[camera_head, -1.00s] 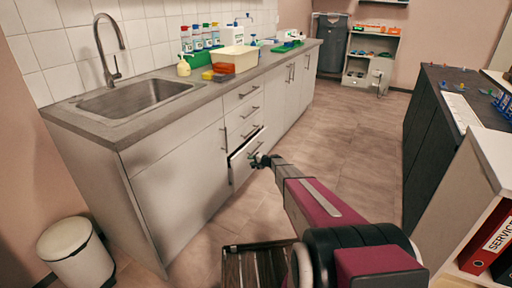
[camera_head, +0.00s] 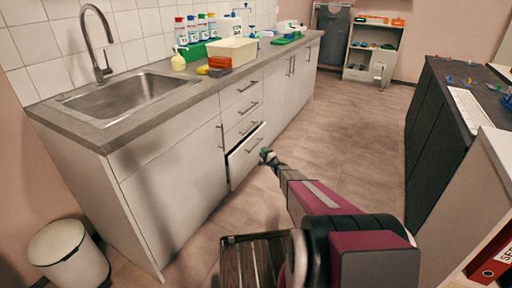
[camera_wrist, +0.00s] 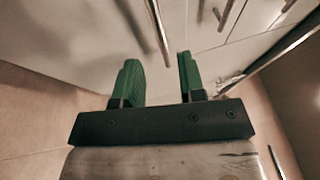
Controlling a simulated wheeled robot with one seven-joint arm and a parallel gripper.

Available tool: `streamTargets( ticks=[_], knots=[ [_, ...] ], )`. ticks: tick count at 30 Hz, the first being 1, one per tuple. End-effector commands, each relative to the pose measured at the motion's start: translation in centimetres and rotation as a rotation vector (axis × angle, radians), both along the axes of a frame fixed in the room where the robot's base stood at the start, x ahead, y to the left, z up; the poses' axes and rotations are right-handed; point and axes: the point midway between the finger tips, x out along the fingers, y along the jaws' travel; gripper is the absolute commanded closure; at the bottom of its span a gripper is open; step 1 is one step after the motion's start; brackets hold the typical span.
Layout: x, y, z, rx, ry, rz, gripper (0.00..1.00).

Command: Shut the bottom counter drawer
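The bottom counter drawer (camera_head: 246,157) is the lowest in the drawer stack of the white counter. It stands partly open, with a dark gap along its top edge and a bar handle on its front. My gripper (camera_head: 267,155) is low, just right of and in front of this drawer. Whether it touches the front cannot be told. In the wrist view my gripper (camera_wrist: 160,78) has its two green fingers spread apart with nothing between them. Pale cabinet fronts and several bar handles lie beyond the fingers; which one belongs to the bottom drawer is unclear.
The drawers above are closed. A sink (camera_head: 126,98), bottles and a cream tub (camera_head: 232,50) are on the counter (camera_head: 190,92). A white bin (camera_head: 68,254) stands at lower left. A dark cabinet (camera_head: 436,122) stands right.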

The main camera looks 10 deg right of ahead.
Motion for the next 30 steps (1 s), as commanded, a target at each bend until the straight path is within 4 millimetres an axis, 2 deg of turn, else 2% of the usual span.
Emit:
streamTargets(
  ticks=[1,6,12,23,27,30],
  knots=[
    [1.0,0.4,0.1,0.000,-0.001,0.001,0.63],
    [3.6,2.1,0.6,-0.001,0.001,0.002,0.63],
    [6.0,3.5,1.2,0.000,0.000,0.001,0.63],
    [6.5,3.9,1.4,0.000,0.001,0.000,0.63],
    [6.5,3.9,1.4,0.000,0.001,0.000,1.00],
    [6.5,3.9,1.4,0.000,0.001,0.000,1.00]
  ],
)
